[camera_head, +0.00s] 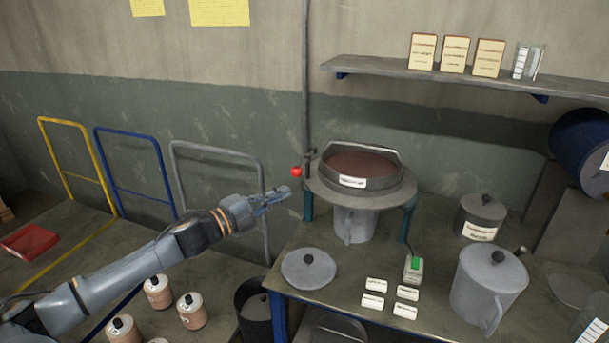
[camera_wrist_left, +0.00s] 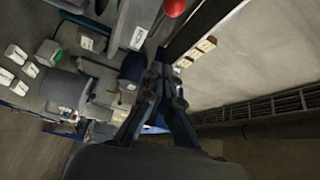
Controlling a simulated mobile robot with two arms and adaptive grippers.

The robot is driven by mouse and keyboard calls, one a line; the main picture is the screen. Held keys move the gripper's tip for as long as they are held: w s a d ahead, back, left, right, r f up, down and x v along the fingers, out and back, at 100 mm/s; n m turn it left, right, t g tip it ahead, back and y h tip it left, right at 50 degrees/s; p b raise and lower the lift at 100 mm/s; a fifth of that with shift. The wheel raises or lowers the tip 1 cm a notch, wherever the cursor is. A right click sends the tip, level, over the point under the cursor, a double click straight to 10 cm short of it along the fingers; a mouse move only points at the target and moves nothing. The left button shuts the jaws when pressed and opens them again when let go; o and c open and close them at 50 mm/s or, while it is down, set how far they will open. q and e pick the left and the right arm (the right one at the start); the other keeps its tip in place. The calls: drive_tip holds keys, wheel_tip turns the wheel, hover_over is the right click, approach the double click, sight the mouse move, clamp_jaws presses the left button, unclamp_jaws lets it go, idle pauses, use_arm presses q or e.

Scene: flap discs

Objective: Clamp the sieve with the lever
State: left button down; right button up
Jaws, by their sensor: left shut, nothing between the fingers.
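The sieve (camera_head: 355,168) is a round metal pan with reddish-brown contents, a raised handle and a white label. It sits on a round stand (camera_head: 320,187) with blue-green legs. The lever's red knob (camera_head: 296,171) is at the left of the sieve, close to the grey post; it also shows at the top of the left wrist view (camera_wrist_left: 174,7). My left gripper (camera_head: 284,192) is shut and empty, just below and left of the knob and apart from it. Its closed fingers show in the left wrist view (camera_wrist_left: 158,75). My right gripper is out of view.
A grey jug (camera_head: 355,224) stands under the sieve. The table holds a round lid (camera_head: 309,268), a green-button switch box (camera_head: 413,268), label cards and a larger lidded jug (camera_head: 486,285). A vertical pipe (camera_head: 306,80) and grey rail (camera_head: 215,154) stand near my arm.

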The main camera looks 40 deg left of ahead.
use_arm(q)
drive_tip(key=p+x, duration=0.4)
drive_tip(key=x, duration=0.6)
drive_tip(key=a, duration=0.2)
drive_tip(key=a+f+p, duration=0.1)
drive_tip(key=a, duration=0.1)
drive_tip(key=shift+s, duration=0.1)
idle(0.3)
